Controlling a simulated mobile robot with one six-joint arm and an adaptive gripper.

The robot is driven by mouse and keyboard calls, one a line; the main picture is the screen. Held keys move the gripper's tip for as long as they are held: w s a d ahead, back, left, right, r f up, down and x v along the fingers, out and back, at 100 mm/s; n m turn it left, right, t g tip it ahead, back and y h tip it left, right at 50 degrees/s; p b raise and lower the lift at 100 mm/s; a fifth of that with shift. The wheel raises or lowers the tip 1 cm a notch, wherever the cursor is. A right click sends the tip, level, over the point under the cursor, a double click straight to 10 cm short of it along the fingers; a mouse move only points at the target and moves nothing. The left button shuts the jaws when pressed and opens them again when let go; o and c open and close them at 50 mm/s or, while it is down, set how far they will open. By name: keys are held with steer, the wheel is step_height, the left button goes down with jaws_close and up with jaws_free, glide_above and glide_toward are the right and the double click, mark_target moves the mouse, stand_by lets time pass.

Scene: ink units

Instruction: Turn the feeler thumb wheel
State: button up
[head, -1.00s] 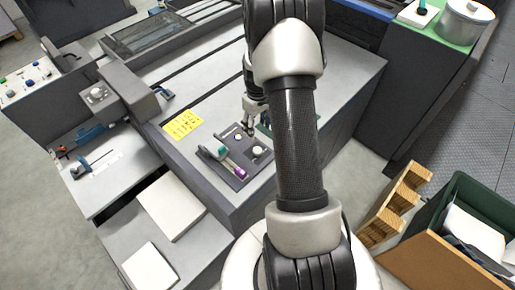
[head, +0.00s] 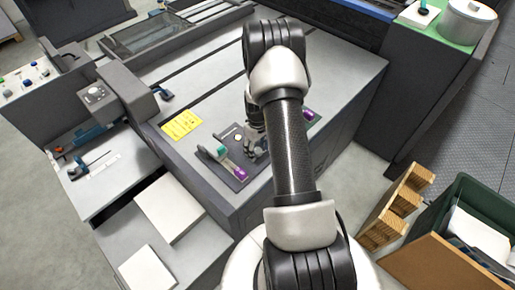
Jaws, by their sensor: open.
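A dark control plate (head: 213,166) lies on the grey machine top, near its front corner. It carries a small pale round knob (head: 238,137) and a clear tube with a green end and a purple end (head: 240,172). My gripper (head: 256,152) is open and points down over the right part of the plate. It covers the spot where a second pale round knob stood. I cannot tell from this view which knob is the feeler thumb wheel, or whether my fingers touch or surround the hidden one.
A yellow note (head: 183,124) lies left of the plate. A second purple-ended part (head: 308,114) shows right of my arm. White paper stacks (head: 170,207) lie at lower left. A wooden pallet piece (head: 396,208) and a green bin (head: 482,205) stand at right.

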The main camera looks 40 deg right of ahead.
mark_target(257, 150)
steer(key=c, duration=1.1)
steer(key=shift+m+b, duration=0.5)
steer(key=shift+m, duration=1.6)
steer(key=o, duration=1.1)
steer(key=shift+r, duration=0.15)
step_height(257, 150, up, 12)
